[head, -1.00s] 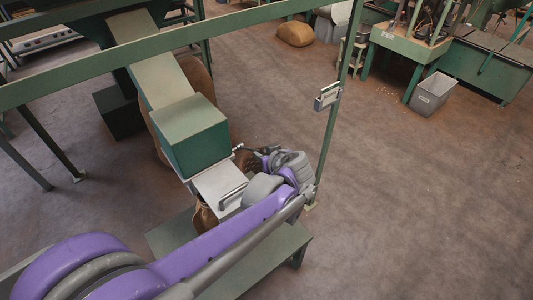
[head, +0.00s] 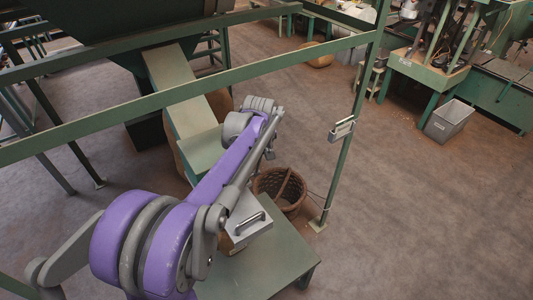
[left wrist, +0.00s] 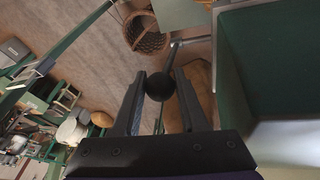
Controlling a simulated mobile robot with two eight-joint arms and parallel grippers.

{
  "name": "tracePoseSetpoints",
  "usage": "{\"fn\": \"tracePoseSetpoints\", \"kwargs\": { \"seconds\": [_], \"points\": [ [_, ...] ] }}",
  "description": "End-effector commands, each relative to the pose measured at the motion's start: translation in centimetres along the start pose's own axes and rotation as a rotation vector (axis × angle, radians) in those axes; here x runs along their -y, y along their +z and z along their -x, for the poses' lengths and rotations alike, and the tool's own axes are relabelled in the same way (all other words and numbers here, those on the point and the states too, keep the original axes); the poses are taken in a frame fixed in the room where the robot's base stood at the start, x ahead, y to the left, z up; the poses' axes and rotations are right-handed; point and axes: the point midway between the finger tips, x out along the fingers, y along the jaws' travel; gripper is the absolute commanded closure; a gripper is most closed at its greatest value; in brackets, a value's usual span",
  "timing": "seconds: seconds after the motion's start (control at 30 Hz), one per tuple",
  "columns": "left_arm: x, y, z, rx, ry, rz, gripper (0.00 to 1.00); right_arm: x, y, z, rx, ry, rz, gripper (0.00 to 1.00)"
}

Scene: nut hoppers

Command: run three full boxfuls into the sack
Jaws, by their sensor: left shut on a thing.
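My left gripper (left wrist: 160,98) is shut on a black ball knob (left wrist: 160,86), held between its two dark fingers in the left wrist view. In the head view my arm hides the fingers and knob. The green measuring box (head: 203,150) sits at the foot of the sloping chute (head: 180,92), partly behind my arm. Its dark green wall (left wrist: 272,60) fills the right of the wrist view. A pale metal slide with a bar handle (head: 251,221) sticks out below the box. Brown sack cloth (head: 228,243) shows under it, mostly hidden. My right gripper is not in view.
A wicker basket (head: 283,190) stands behind the green bench (head: 262,268). A green post (head: 350,120) rises right of it, carrying a small counter-like device (head: 342,129). A grey bin (head: 448,121) stands farther right. The floor between is clear.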

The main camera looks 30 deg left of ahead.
Motion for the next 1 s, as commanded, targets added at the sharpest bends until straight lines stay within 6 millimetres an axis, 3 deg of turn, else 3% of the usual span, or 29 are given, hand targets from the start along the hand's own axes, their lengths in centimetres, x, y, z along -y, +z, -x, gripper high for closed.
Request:
{"fn": "tracePoseSetpoints", "kwargs": {
  "seconds": [0.57, 0.6, 0.7, 0.77, 1.0],
  "points": [
    [0.15, -0.84, -0.01, -0.009, -0.001, 0.000, 1.00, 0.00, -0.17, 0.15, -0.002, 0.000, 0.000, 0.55],
    [0.15, -0.85, -0.01, -0.009, -0.001, 0.000, 0.57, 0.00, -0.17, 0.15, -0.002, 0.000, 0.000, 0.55],
    [0.14, -0.81, -0.01, -0.008, -0.001, 0.000, 0.39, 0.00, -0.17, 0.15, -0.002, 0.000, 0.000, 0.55],
    [0.14, -0.79, -0.01, -0.007, -0.001, 0.000, 0.30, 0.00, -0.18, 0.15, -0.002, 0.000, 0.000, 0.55],
    [0.13, -0.71, 0.00, -0.005, -0.001, 0.000, 0.30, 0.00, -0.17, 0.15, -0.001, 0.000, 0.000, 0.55]
  ]
}}
